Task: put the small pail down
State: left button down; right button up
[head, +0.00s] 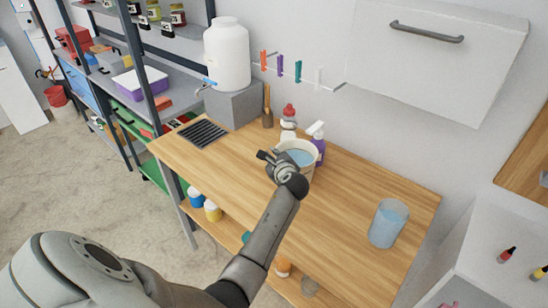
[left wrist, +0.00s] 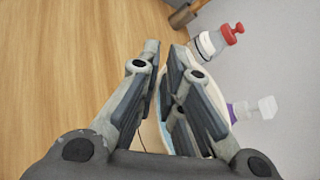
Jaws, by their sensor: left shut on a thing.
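The small pail (head: 313,163) is cream-white with a blue inside, at the back of the wooden worktop (head: 345,195). My left gripper (head: 268,158) is at the pail's near left side and shut on its wall. In the left wrist view the pail (left wrist: 219,82) shows behind the right finger of the gripper (left wrist: 168,52). The gripper and arm hide much of the pail's near side and base. I cannot tell whether its base touches the worktop. My right gripper is not in view.
A purple spray bottle (head: 318,143) and a red-capped bottle (head: 288,118) stand close behind the pail. A brush (head: 267,107) is to their left. A bluish clear container (head: 388,222) stands at the right. The wood between it and the pail is bare. A drain grille (head: 203,133) lies left.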

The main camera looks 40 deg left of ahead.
pick_arm(q)
jog(key=c, duration=1.6)
grip_release()
jog(key=shift+s, duration=0.1)
jog(key=shift+o, duration=0.2)
jog(key=b+v, duration=0.1)
jog(key=v, duration=1.1)
